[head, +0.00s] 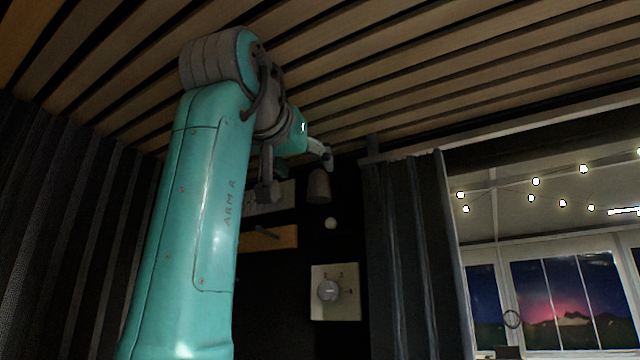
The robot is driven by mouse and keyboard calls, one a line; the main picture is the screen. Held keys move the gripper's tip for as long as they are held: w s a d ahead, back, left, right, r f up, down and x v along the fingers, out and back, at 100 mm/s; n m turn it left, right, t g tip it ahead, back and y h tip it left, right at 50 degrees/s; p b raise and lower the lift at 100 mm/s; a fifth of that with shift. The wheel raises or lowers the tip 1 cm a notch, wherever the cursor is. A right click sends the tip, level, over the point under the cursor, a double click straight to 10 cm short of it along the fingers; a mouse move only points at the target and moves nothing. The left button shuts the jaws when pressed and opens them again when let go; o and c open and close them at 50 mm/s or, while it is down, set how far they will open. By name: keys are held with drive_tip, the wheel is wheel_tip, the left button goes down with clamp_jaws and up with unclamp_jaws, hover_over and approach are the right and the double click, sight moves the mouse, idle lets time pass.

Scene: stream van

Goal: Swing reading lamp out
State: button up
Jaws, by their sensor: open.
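A small grey lamp shade (318,187), likely the reading lamp, hangs on the dark back wall. It is just right of and below my gripper. Its mount and swing arm are hidden or too dark to make out. My gripper (297,173) is at the end of my raised teal arm, below the slatted ceiling. It is open, and I see nothing held. One fingertip shows close above the shade; whether it touches I cannot tell.
A wooden strip with a hook (268,237) and a pale panel with a round dial (334,292) are on the wall below. A small pale round thing (330,223) sits under the shade. A dark curtain (405,250) hangs right, beside a window (565,300).

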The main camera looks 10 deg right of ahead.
sight(315, 176)
drive_tip(key=x, duration=0.8)
drive_tip(key=shift+w+d, duration=0.2)
drive_tip(key=shift+w, duration=0.1)
drive_tip(key=c, duration=1.2)
drive_tip(key=shift+r, duration=0.1)
drive_tip(key=shift+g+y, duration=0.4)
drive_tip(key=shift+g, duration=0.2)
